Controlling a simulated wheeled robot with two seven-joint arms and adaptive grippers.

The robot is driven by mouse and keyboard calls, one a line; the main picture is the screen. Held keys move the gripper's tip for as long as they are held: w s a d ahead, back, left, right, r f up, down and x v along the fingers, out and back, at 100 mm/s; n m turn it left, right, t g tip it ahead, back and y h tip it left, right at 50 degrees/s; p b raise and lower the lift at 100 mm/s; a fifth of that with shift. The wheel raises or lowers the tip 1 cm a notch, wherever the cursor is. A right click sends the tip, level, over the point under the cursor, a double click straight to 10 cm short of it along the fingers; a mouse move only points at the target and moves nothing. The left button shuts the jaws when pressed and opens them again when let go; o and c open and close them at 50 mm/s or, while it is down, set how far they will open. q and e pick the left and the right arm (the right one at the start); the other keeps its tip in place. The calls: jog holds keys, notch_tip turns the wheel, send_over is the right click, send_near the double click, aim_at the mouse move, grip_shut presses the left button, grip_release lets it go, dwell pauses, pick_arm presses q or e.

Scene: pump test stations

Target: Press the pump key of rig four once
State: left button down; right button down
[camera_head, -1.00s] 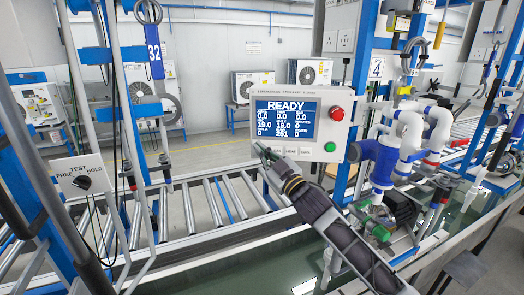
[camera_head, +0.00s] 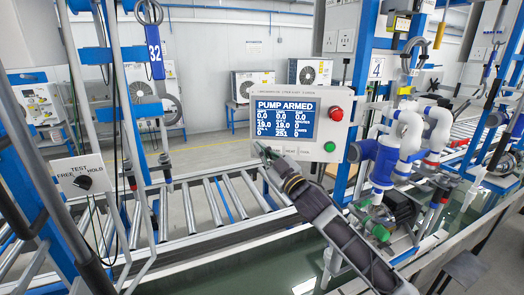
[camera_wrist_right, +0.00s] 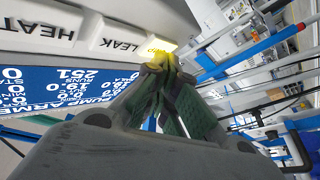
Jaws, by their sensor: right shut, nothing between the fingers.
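The control panel (camera_head: 322,101) stands in the middle of the head view, beside a blue post with a "4" sign (camera_head: 377,69). Its blue screen (camera_head: 285,118) reads "PUMP ARMED". A row of keys runs along its lower edge. My right gripper (camera_head: 261,148) is shut and empty, its tips at the left end of that row. In the right wrist view the closed fingertips (camera_wrist_right: 160,64) are at a yellow-lit key (camera_wrist_right: 158,45), covering part of it; its label is not readable. The LEAK key (camera_wrist_right: 120,45) and HEAT key (camera_wrist_right: 45,30) are beside it. My left gripper is not in view.
The panel also has a red button (camera_head: 336,113) and a green button (camera_head: 330,147). White pipes (camera_head: 408,130) and a pump stand to the right. A roller conveyor (camera_head: 215,203) runs behind. A test switch box (camera_head: 84,180) is at the left.

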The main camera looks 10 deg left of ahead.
jog(key=shift+s+d, duration=0.1)
jog(key=shift+s, duration=0.05)
dwell(0.7)
jog(key=shift+s, duration=0.8)
jog(key=shift+s, duration=0.1)
jog(key=shift+s+d+p, duration=0.15)
jog(key=shift+s+p, duration=0.1)
jog(key=shift+s, duration=0.95)
jog(key=shift+s+d+p, duration=0.1)
jog(key=shift+s+p, duration=0.15)
jog(key=shift+s, duration=0.95)
jog(key=shift+f, duration=0.1)
